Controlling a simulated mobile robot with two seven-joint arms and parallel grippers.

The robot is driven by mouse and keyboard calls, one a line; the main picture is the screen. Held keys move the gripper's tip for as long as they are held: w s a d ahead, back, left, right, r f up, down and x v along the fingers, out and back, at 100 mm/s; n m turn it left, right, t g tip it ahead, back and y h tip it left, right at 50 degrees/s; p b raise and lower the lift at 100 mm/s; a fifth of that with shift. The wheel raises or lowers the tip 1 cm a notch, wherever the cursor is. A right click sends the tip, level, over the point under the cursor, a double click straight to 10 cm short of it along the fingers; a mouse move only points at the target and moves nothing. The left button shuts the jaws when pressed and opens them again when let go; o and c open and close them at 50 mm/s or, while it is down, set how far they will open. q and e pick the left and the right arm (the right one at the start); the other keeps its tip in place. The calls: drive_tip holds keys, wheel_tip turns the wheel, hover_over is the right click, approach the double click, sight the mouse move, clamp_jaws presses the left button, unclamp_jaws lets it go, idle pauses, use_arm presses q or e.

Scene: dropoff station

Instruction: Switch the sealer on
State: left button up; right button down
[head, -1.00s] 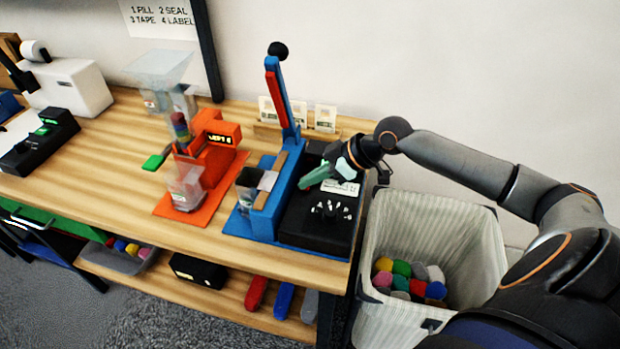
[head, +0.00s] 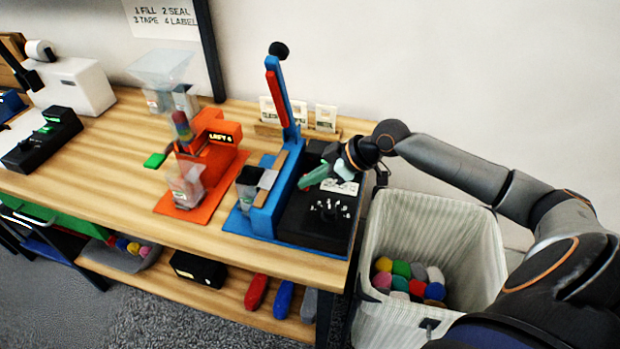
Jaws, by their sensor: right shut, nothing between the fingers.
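The sealer (head: 264,222) is a blue machine with a tall raised lever that has a red strip and a black knob (head: 278,49). Its black control box (head: 318,232) is on the right side, with a dial ringed by white marks (head: 329,208) and a white label (head: 341,187). My right gripper (head: 307,183) has green fingers, shut and empty, over the control box near the label. I cannot tell whether the fingertips touch the box. A switch is not clearly visible; the gripper may cover part of the box top. My left gripper is not in view.
An orange filling machine (head: 215,150) stands left of the sealer. Small cards (head: 325,118) stand in a wooden holder behind it. A striped bin (head: 450,225) with several coloured balls is right of the table. A black device (head: 40,140) and a white machine (head: 75,88) sit at the left.

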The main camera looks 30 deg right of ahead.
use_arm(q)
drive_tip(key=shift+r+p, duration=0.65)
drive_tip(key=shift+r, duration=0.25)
use_arm(e)
drive_tip(key=shift+r, duration=0.75)
drive_tip(key=shift+a+r+p, duration=0.1)
drive_tip(key=shift+r+p, duration=0.5)
wheel_tip(320, 180, up, 3)
drive_tip(key=shift+a+f+p, duration=0.1)
drive_tip(key=shift+f+p, duration=0.1)
drive_tip(key=shift+p, duration=0.15)
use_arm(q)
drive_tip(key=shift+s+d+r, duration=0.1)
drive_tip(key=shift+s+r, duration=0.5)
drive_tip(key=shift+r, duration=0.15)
use_arm(e)
drive_tip(key=s+a+v, duration=0.1)
drive_tip(key=v, duration=0.9)
drive_tip(key=shift+s, duration=0.1)
drive_tip(key=shift+d, duration=0.1)
